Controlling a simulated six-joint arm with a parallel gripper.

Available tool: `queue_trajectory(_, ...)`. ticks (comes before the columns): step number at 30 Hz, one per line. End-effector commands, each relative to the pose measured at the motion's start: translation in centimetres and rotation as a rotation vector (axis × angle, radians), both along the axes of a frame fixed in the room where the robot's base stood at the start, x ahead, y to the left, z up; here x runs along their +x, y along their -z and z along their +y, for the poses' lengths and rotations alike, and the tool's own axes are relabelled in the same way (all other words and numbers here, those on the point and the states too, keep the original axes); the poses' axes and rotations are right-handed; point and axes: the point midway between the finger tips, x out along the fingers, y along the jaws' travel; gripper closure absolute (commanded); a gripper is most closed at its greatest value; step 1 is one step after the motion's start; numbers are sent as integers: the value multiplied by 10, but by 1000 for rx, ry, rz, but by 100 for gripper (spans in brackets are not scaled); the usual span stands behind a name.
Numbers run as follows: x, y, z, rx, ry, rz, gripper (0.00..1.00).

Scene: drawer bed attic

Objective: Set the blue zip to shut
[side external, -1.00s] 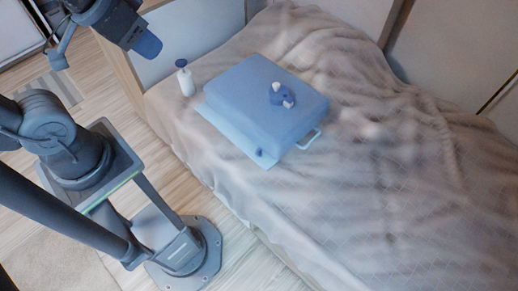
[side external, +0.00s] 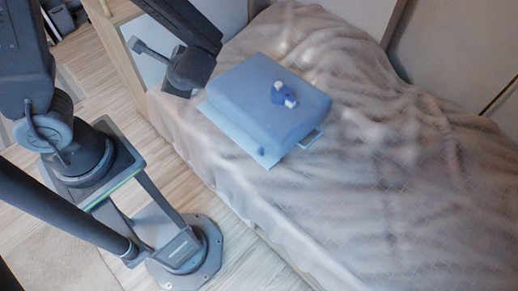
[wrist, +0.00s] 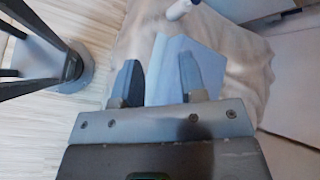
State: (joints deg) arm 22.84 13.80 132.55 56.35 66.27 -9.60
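A blue zipped case (side external: 255,95) lies on the bed with a pale blue flat edge along its near left side. A small dark blue knob (side external: 261,152) sits at the near corner of that edge; I cannot tell if it is the zip's pull. Whether the zip is open or shut is too small to see. My gripper (wrist: 158,78) is open and empty in the wrist view, its two fingers well apart. A flat blue surface (wrist: 170,58) lies beyond and between them. In the side view my wrist is left of the case's far end, and the fingertips are not clear.
A small blue and white object (side external: 284,95) rests on top of the case, and a handle (side external: 311,139) sticks out at its right. A white bottle (wrist: 178,9) shows at the top of the wrist view. The rumpled bed cover (side external: 400,180) is clear to the right.

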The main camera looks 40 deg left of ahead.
Motion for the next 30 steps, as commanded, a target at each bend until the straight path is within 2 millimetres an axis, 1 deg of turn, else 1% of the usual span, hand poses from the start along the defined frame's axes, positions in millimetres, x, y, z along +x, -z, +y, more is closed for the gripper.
queue_trajectory(1, 7, 13, -2, 77, 80, 45, 62)
queue_trajectory(5, 29, 40, -7, 264, 297, 119, 62)
queue_trajectory(8, 44, 65, -17, 394, 479, 163, 62)
queue_trajectory(11, 57, 94, -31, 511, 670, 199, 62)
queue_trajectory(14, 65, 127, -49, 611, 872, 227, 62)
queue_trajectory(15, 67, 142, -57, 645, 956, 235, 62)
queue_trajectory(17, 67, 165, -68, 691, 1084, 249, 62)
queue_trajectory(19, 64, 193, -81, 735, 1233, 259, 62)
queue_trajectory(21, 57, 221, -93, 766, 1376, 270, 62)
queue_trajectory(24, 44, 255, -104, 787, 1548, 280, 62)
queue_trajectory(27, 33, 280, -111, 792, 1671, 286, 62)
queue_trajectory(30, 25, 293, -114, 790, 1741, 287, 62)
